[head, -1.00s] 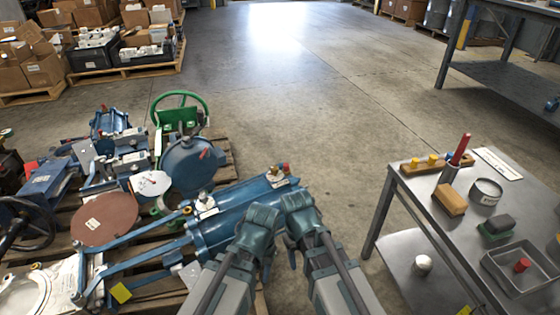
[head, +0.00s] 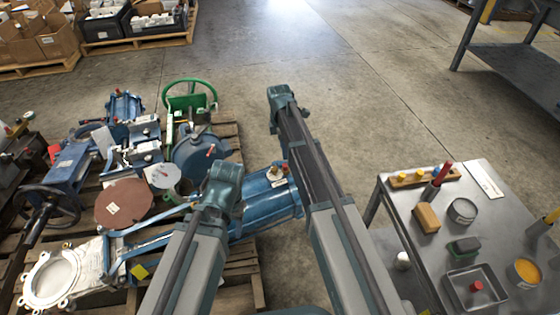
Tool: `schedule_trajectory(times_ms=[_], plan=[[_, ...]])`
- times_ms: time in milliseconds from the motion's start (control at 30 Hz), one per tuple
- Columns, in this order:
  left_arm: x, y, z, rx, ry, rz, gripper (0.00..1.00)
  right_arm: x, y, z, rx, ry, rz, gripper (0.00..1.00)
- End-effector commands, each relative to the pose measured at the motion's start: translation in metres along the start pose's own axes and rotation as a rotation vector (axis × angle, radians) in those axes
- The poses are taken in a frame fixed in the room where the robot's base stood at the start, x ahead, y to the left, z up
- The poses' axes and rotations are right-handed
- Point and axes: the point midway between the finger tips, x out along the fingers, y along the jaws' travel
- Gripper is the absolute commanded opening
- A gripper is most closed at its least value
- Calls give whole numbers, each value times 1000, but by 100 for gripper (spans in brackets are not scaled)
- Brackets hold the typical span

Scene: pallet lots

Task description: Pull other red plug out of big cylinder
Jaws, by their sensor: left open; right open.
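The big blue cylinder (head: 265,196) lies on the pallet at centre left, partly hidden behind my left arm. A small red plug (head: 285,168) shows at its far right end, beside a pale fitting. Another red plug (head: 475,286) lies in the metal tray (head: 452,288) on the cart at right. My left gripper (head: 224,176) is over the left part of the cylinder; its fingers are mostly hidden. My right gripper (head: 281,96) is stretched forward above the floor, beyond the cylinder's end; its fingers are hard to see. Both appear empty.
The steel cart (head: 400,190) holds a wooden block, cans, a sponge and a red-handled tool. Other blue valves and a green handwheel (head: 189,90) crowd the pallet (head: 245,262). Open floor lies ahead. A dark table (head: 510,65) stands at upper right.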

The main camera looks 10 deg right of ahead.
Motion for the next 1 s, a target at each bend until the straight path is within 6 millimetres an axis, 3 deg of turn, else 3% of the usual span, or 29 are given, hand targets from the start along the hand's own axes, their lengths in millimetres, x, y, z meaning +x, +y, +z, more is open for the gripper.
schedule_trajectory(times_ms=[567,1000], plan=[[6,1,0,1,0,1,50,6,1,1,-7,0,0,57],[56,7,-4,3,3,4,50,57,1,0,-6,0,0,57]])
